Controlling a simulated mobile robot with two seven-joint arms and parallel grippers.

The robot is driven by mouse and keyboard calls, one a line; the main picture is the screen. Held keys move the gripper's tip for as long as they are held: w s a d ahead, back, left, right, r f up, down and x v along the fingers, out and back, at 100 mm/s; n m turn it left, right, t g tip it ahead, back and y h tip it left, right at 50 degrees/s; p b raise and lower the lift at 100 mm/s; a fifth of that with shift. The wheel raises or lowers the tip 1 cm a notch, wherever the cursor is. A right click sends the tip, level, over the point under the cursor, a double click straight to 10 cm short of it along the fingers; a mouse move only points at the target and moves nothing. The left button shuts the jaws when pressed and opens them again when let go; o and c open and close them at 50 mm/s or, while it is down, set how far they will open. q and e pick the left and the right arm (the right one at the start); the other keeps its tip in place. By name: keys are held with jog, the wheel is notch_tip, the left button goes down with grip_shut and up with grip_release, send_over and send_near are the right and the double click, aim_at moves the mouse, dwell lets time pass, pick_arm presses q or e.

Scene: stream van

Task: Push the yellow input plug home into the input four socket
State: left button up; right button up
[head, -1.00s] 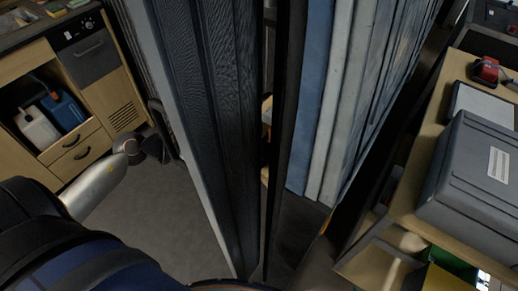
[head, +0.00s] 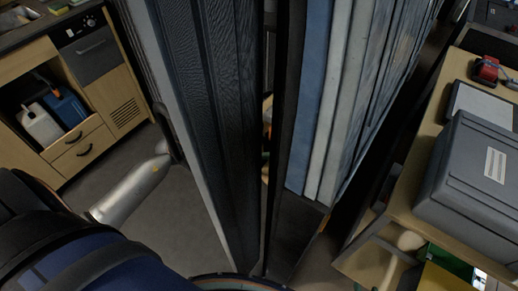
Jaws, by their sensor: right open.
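I see neither the yellow input plug nor the input four socket in the head view. A silver link of my own arm reaches in from the lower left. Its far end passes behind the tall dark panel (head: 210,130), so whatever is beyond it is hidden. No gripper fingers show anywhere in the view.
Tall blue and grey slabs (head: 335,110) stand right of the dark panel. A wooden cabinet (head: 90,155) with jerrycans (head: 65,105) is at left. At right, a grey case (head: 470,180) sits on a wooden bench (head: 425,170). Bare floor (head: 185,215) shows at lower left.

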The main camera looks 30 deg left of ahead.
pick_arm(q)
grip_shut()
dwell(0.6)
